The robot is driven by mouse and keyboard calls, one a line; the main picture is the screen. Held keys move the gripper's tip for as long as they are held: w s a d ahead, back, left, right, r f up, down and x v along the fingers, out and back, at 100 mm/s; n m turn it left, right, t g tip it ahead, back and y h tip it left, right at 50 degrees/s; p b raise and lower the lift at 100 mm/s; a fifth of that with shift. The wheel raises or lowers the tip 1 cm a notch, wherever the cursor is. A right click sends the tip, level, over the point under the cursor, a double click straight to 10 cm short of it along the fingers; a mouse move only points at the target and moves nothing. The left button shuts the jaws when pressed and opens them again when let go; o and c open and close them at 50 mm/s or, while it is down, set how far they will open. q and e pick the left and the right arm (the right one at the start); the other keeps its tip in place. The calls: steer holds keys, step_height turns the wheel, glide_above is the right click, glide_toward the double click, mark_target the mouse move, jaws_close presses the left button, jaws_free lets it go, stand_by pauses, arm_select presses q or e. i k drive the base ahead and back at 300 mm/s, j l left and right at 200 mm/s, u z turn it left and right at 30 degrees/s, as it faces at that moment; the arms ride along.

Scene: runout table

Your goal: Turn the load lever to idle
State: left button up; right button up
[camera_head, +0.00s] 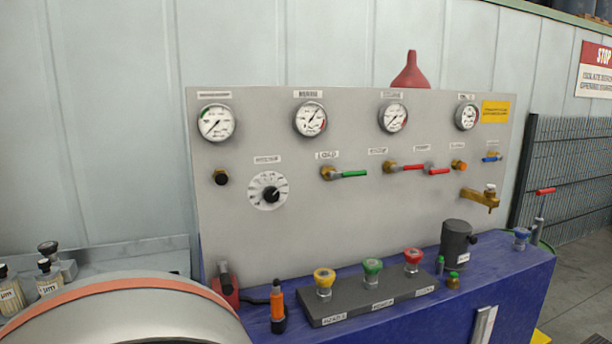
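I cannot tell for sure which handle is the load lever, because the labels are blurred. On the grey panel (290,240), a green-handled lever (353,174) lies level, its handle pointing right from a brass valve, under a short label perhaps ending in "OLD". Right of it are two red-handled levers, one (410,167) pointing right and one (439,172) just beside it. A blue-handled lever (491,159) is at the far right. A black upright handle (225,276) on a red base stands at the panel's lower left. Neither gripper is in view.
Several round gauges (310,118) line the panel's top, with a dial knob (270,194) below. The blue bench (390,323) holds a dark block (335,310) with yellow, green and red knobs. A silver drum-like body (130,315) fills the lower left. A red funnel (410,74) stands behind.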

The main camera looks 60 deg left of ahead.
mark_target(332, 175)
steer(key=u, duration=1.5)
